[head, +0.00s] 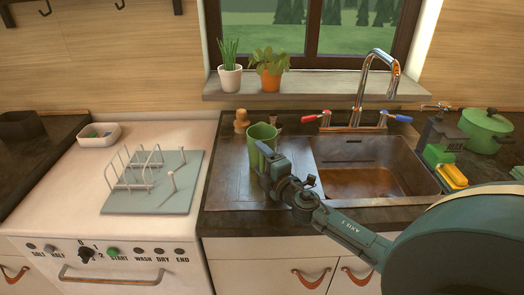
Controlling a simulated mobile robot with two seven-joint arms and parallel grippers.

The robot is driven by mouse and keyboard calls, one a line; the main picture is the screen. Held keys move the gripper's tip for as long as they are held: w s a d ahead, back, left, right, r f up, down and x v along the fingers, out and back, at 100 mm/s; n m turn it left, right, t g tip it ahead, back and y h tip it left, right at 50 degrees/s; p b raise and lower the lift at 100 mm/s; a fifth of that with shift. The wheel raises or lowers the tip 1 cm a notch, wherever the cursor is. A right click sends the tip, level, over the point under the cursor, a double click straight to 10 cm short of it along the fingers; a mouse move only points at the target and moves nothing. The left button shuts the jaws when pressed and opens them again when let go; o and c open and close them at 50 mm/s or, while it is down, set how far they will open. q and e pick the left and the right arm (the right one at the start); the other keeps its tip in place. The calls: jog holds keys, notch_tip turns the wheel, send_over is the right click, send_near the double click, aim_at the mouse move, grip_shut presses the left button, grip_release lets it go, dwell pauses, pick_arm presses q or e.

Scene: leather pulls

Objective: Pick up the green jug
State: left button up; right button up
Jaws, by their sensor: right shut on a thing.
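The green jug (261,143) is upright at the left side of the sink unit, over its metal drainboard. My right gripper (267,168) is at the jug's lower right side, shut on it. The gripper's fingers partly hide the lower part of the jug. I cannot tell whether the jug's base touches the drainboard. My left gripper is not in view.
The sink basin (366,172) is right of the jug, with a tall faucet (371,80) behind. A wooden object (242,121) stands just behind the jug. A dish rack (150,182) is at left. Potted plants (271,78) line the sill; a green pot (485,130) is at right.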

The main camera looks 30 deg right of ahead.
jog(key=shift+r, duration=0.1)
jog(key=shift+c, duration=1.2)
jog(key=shift+r, duration=0.1)
